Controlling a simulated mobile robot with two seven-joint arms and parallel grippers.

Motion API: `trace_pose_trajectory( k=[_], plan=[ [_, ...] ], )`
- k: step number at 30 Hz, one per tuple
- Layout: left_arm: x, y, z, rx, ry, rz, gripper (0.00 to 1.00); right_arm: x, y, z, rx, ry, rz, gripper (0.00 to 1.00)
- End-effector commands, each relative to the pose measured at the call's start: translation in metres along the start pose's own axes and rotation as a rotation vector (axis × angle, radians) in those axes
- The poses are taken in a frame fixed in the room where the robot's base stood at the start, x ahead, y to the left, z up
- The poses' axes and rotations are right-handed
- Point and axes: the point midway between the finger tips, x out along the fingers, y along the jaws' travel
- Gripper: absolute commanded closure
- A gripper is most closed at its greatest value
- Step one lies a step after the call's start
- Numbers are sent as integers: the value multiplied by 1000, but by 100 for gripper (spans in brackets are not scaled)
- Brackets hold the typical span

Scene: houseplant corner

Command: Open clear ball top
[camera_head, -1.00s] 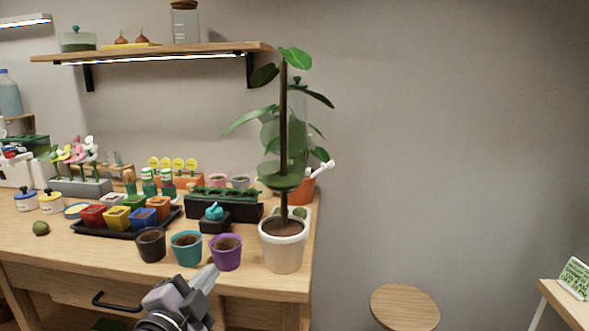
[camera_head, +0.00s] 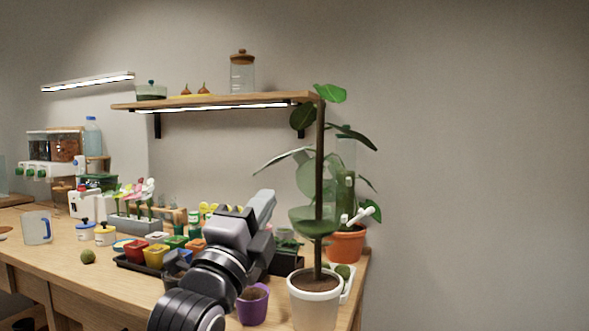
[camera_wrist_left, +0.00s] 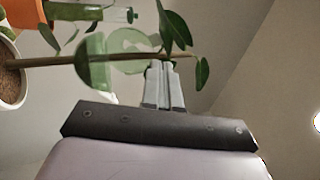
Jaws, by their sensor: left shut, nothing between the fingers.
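The clear ball on the plant's stem is made of two pale green see-through halves. The lower half (camera_head: 313,222) is a bowl around the stem. The top half (camera_head: 307,178) stands tilted up above it, apart at the rim. In the left wrist view the lower half (camera_wrist_left: 93,62) and the top half (camera_wrist_left: 128,48) show sideways along the stem. My left gripper (camera_head: 265,205) is shut and empty, left of the ball in the head view. In the left wrist view its fingertips (camera_wrist_left: 163,66) overlap the stem; contact cannot be told. My right gripper is out of view.
The plant stands in a white pot (camera_head: 316,298) at the bench's right end. A terracotta pot (camera_head: 345,245) with a cactus is behind it. A purple pot (camera_head: 253,305) stands beside the white pot. A shelf (camera_head: 215,101) hangs above. Right of the plant is bare wall.

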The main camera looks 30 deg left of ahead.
Motion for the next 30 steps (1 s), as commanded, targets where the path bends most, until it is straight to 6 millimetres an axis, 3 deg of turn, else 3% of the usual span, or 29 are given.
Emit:
trace_pose_trajectory(
  k=[18,30],
  plan=[
    [99,0,0,-4,0,1,100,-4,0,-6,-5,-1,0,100],
    [120,1,0,-2,0,1,100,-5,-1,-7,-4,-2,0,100]
  ],
)
